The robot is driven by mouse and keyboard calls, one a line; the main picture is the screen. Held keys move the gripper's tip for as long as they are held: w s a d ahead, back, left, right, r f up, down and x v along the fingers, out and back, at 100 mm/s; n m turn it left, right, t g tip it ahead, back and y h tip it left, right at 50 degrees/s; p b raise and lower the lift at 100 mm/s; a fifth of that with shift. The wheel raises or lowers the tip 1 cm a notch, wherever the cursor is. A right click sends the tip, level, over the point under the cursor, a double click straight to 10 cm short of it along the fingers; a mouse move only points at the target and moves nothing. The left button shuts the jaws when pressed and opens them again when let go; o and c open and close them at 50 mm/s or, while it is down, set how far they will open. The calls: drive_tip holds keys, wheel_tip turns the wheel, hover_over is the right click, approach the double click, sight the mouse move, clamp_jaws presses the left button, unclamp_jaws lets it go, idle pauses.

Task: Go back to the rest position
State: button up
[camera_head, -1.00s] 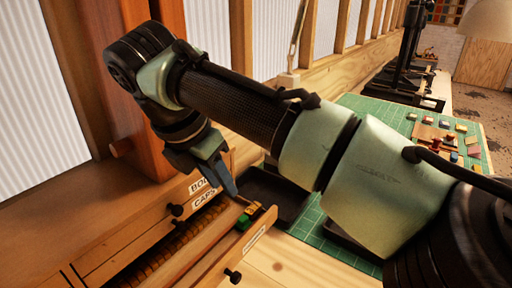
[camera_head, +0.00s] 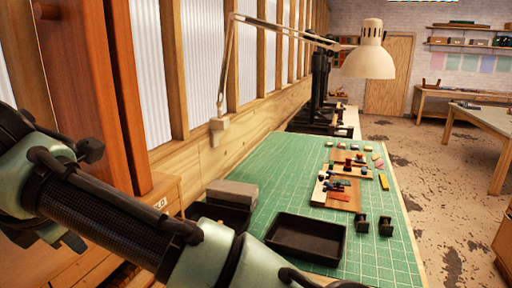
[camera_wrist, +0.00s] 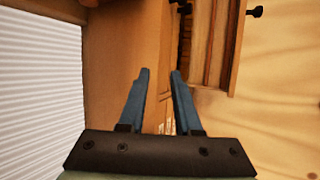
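My gripper (camera_wrist: 159,76) shows in the wrist view with its two blue fingers apart and nothing between them. It points along a wooden cabinet front (camera_wrist: 150,45). A drawer (camera_wrist: 212,45) with a dark knob lies ahead of it to the right, apart from the fingers. In the head view my arm crosses the lower left, and the gripper itself is not visible there. The green and yellow piece seen earlier in the drawer does not show now.
A green cutting mat (camera_head: 275,160) covers the bench, with an empty black tray (camera_head: 305,236), a grey block (camera_head: 232,193), small coloured pieces and two black stands (camera_head: 385,227) on it. A lamp (camera_head: 368,60) overhangs the bench. Wall posts stand close on the left. Floor is open at right.

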drive_tip(key=s+a+r+m+t+y, duration=0.1)
drive_tip(key=a+r+m+y, duration=0.1)
drive_tip(key=a+r+y, duration=0.3)
drive_tip(key=s+a+r+m+t+y, duration=0.1)
drive_tip(key=s+r+m+t+y, duration=0.1)
drive_tip(key=r, duration=0.5)
drive_tip(key=d+r+m+t+y, duration=0.4)
drive_tip(key=d+r+m, duration=0.2)
drive_tip(key=r, duration=0.3)
drive_tip(key=s+d+r+m+t+h, duration=0.2)
drive_tip(key=d+m+t+h, duration=0.2)
drive_tip(key=d+m, duration=0.3)
drive_tip(key=s+d+r+m+t+h, duration=0.2)
drive_tip(key=d+m+t+h, duration=0.3)
drive_tip(key=d, duration=0.6)
drive_tip(key=s+d+r+m+t+h, duration=0.2)
drive_tip(key=d+m+t+h, duration=0.3)
drive_tip(key=d+m, duration=0.3)
drive_tip(key=shift+s+d+m+h, duration=0.3)
drive_tip(key=shift+d, duration=0.5)
